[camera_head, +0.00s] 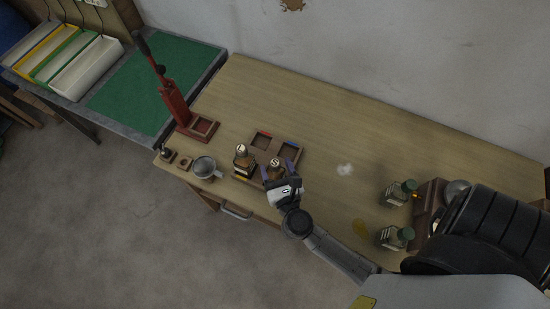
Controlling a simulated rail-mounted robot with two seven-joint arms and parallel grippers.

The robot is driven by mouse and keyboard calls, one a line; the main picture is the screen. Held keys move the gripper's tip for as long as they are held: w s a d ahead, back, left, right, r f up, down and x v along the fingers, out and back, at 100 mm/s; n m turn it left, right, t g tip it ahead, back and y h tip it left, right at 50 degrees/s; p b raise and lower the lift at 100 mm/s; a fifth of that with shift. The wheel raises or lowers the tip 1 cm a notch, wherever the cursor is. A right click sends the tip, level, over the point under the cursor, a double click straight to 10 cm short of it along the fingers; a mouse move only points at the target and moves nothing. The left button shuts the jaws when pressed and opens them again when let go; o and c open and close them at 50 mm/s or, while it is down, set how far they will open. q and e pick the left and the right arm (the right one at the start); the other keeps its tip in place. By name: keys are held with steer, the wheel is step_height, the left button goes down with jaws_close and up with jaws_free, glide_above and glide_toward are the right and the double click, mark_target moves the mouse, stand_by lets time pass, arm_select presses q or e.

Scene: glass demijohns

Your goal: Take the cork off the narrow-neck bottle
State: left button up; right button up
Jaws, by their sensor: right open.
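Two small brown glass bottles stand at the front of the wooden tray (263,147). The left bottle (243,167) has a pale round top with a dark mark on it. The right bottle (274,173) has a similar marked top. I cannot tell from here which neck is narrow, or make out a cork clearly. My right gripper (279,172) is open at the right bottle, its fingers around or just above that bottle's top; contact cannot be made out. Its body hides the lower front of this bottle. My left gripper is out of view.
A metal funnel or strainer (204,167) and small wooden pieces (184,163) lie left of the tray. A red lever press (178,108) stands behind them. The bench's back middle is clear.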

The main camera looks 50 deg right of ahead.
steer(key=shift+p+x, duration=0.3)
steer(key=shift+x, duration=1.65)
steer(key=c, duration=1)
